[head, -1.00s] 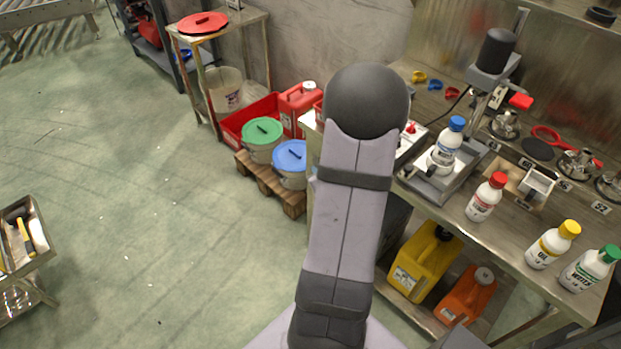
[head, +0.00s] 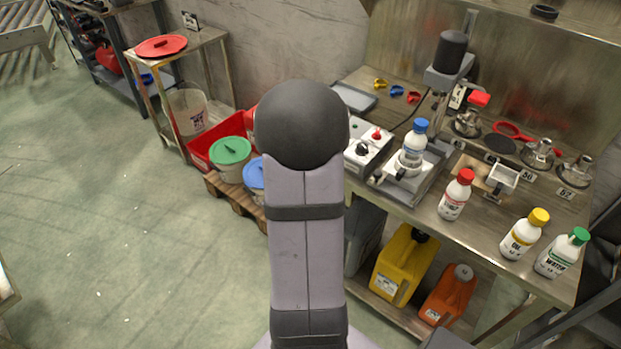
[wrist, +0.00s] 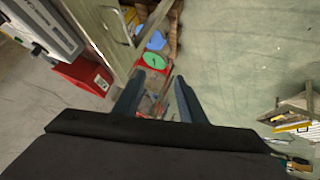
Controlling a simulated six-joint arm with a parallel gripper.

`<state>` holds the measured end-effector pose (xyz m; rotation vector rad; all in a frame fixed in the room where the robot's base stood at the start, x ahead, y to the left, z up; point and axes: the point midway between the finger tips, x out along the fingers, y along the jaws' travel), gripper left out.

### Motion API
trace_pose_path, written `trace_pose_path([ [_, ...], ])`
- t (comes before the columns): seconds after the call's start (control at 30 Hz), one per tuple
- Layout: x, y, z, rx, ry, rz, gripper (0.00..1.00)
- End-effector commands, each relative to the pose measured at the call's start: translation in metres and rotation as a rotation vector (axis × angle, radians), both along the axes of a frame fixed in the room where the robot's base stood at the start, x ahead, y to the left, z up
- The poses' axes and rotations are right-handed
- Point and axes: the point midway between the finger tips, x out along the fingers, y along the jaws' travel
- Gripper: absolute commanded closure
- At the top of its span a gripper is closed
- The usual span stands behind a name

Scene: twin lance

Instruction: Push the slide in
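I cannot tell for sure which part is the slide. On the workbench (head: 437,218) in the head view, a metal tray-like fixture (head: 433,180) holds a white bottle with a blue cap (head: 412,150). To its right, a small open metal box with a handle (head: 502,178) sits at a tan recess (head: 470,167). My gripper is hidden behind my arm in the head view. In the wrist view, my gripper (wrist: 159,82) has its two dark fingers apart with nothing held, pointing towards the floor and lidded buckets, away from the bench top.
Bottles with red (head: 457,195), yellow (head: 524,235) and green caps (head: 562,253) stand along the bench's front edge. A control box (head: 368,150) stands left of the fixture, a press-like stand (head: 450,65) behind. Buckets and a red bin (head: 200,150) are left. Floor at left is open.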

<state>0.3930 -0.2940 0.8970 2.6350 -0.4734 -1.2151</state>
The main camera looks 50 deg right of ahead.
Motion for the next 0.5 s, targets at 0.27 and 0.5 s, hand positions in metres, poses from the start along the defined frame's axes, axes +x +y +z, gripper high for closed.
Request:
trace_pose_path([
  [0.27,-0.012,-0.038,0.003,-0.030,-0.093,-0.046,0.63],
  [0.5,-0.062,-0.115,0.017,-0.124,-0.346,-0.150,0.63],
])
